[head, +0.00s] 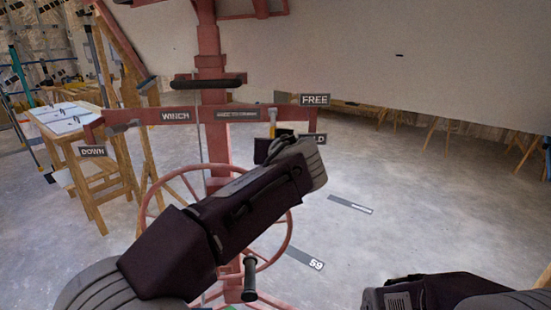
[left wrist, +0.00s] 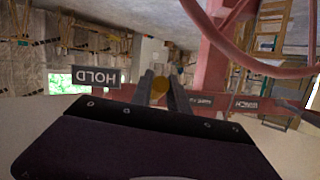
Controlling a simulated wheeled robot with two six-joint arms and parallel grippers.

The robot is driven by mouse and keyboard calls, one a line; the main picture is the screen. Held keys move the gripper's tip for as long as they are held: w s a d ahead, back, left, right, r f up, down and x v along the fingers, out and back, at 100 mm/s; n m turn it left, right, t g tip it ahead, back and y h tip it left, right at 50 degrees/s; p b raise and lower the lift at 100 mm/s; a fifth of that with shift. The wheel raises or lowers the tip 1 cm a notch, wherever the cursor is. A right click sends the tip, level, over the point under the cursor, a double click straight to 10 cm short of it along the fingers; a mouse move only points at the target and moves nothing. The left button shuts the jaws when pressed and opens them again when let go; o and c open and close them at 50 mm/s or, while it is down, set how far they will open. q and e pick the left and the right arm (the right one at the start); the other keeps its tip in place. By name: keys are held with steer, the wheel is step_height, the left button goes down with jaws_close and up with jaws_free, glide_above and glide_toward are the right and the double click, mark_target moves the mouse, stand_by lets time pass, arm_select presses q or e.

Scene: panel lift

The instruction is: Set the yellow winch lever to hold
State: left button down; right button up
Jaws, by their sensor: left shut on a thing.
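The winch lever shows in the head view as a small upright yellowish piece (head: 272,116) at the right part of the red crossbar, left of the FREE (head: 315,100) and HOLD (head: 318,138) signs. The HOLD sign is partly hidden by my left arm. My left gripper (head: 271,140) is at the lever, mostly hidden behind its own wrist. In the left wrist view my left fingers (left wrist: 161,91) are closed around the lever's round yellow knob (left wrist: 159,86); the HOLD sign (left wrist: 97,79) appears upside down left of them. My right gripper's fingers are out of view.
The red winch stand (head: 213,95) carries a WINCH label (head: 176,115), a DOWN sign (head: 93,151) and a large red handwheel (head: 290,235) with a dark handle (head: 250,280). A big pale panel (head: 370,50) hangs behind. A wooden table (head: 65,135) stands left.

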arm_select(q)
steer(key=shift+f, duration=0.25)
steer(key=c, duration=1.5)
jaws_free()
steer(key=shift+o, duration=1.1)
steer(key=shift+r, duration=0.15)
steer(key=v, duration=0.9)
